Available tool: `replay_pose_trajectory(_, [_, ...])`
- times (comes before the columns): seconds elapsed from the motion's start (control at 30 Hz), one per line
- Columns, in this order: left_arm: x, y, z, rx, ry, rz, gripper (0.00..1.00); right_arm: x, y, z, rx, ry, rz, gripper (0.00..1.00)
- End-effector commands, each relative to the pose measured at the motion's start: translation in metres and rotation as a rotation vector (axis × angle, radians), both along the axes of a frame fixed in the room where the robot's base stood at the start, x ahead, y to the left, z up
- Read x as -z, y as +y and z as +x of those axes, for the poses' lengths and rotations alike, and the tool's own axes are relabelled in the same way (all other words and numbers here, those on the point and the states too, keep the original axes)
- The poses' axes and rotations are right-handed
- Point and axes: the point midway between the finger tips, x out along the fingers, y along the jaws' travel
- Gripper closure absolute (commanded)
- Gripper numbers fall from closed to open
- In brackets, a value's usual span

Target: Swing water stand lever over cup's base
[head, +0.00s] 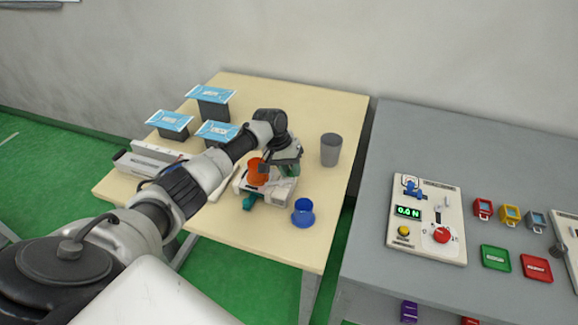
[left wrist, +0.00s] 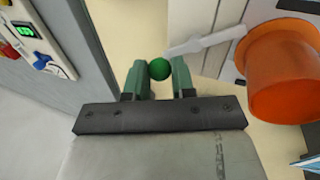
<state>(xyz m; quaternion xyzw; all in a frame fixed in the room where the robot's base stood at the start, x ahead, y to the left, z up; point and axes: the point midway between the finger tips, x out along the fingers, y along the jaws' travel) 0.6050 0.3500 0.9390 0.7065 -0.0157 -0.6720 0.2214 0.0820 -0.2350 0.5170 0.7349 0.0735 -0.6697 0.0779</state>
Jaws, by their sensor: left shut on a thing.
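The white water stand (head: 279,197) sits on the wooden table, with an orange cup (head: 257,172) on it. The cup also shows at the right of the left wrist view (left wrist: 284,75). The stand's lever (left wrist: 208,41) is a light grey bar lying beside the cup, and its end reaches a green ball knob (left wrist: 159,69). My left gripper (left wrist: 160,76) is shut on this knob, one green finger on each side. My right gripper is out of view.
A blue cup (head: 302,214) stands close to the stand's front right. A grey cup (head: 331,149) is at the back right. Several black containers with blue tops (head: 211,94) stand at the back left. A grey table (head: 381,172) with a control panel (head: 428,232) is to the right.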

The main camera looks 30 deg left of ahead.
Motion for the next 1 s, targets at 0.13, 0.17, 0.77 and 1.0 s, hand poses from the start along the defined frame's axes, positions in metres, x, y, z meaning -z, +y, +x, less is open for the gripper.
replay_pose_trajectory(0.13, [0.000, -0.004, -0.002, 0.138, 0.001, -0.001, 0.99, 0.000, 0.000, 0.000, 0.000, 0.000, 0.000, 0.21])
replay_pose_trajectory(0.17, [0.000, -0.005, -0.003, 0.166, 0.000, -0.001, 0.99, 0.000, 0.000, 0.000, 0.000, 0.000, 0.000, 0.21])
replay_pose_trajectory(0.77, [0.000, -0.010, -0.012, 0.515, -0.001, 0.000, 0.99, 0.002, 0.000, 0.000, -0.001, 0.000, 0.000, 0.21])
replay_pose_trajectory(1.0, [0.000, -0.010, -0.013, 0.546, -0.001, -0.001, 0.99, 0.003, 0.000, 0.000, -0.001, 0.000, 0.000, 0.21])
